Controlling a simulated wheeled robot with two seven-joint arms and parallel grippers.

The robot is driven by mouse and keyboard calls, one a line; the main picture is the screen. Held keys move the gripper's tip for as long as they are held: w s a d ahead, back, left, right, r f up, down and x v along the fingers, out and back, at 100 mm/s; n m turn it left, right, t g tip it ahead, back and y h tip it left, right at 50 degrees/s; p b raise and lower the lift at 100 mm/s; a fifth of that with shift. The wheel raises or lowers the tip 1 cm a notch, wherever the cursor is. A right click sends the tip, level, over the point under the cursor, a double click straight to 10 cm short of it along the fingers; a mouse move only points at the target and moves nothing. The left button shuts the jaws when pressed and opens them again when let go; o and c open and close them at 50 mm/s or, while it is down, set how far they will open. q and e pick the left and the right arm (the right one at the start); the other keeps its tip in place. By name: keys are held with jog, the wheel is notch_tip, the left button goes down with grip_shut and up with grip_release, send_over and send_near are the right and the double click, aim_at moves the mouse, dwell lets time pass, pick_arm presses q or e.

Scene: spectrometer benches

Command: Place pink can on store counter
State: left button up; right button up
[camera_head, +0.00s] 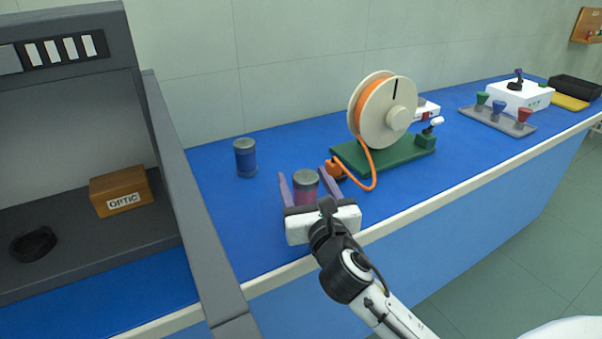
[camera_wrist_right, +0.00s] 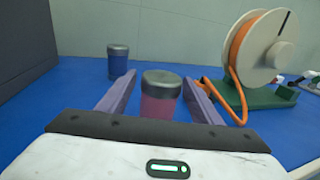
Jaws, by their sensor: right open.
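A pink can (camera_head: 306,188) with a grey lid stands upright on the blue counter (camera_head: 222,207). It also shows in the right wrist view (camera_wrist_right: 160,97). My right gripper (camera_head: 305,177) is open, with one finger on each side of the pink can. In the wrist view there is a gap between the can and each finger. The can's lower part is hidden behind the gripper body in both views. My left gripper is not in view.
A blue can (camera_head: 245,158) stands behind and left. Close on the right is an orange cable reel (camera_head: 386,112) on a green base (camera_head: 404,151), its orange cable looping near the right finger. A dark open cabinet holding an OPTIC box (camera_head: 121,190) is at left.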

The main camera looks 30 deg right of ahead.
aim_at(309, 191)
jog(key=v, duration=0.9)
jog(key=shift+r, duration=0.1)
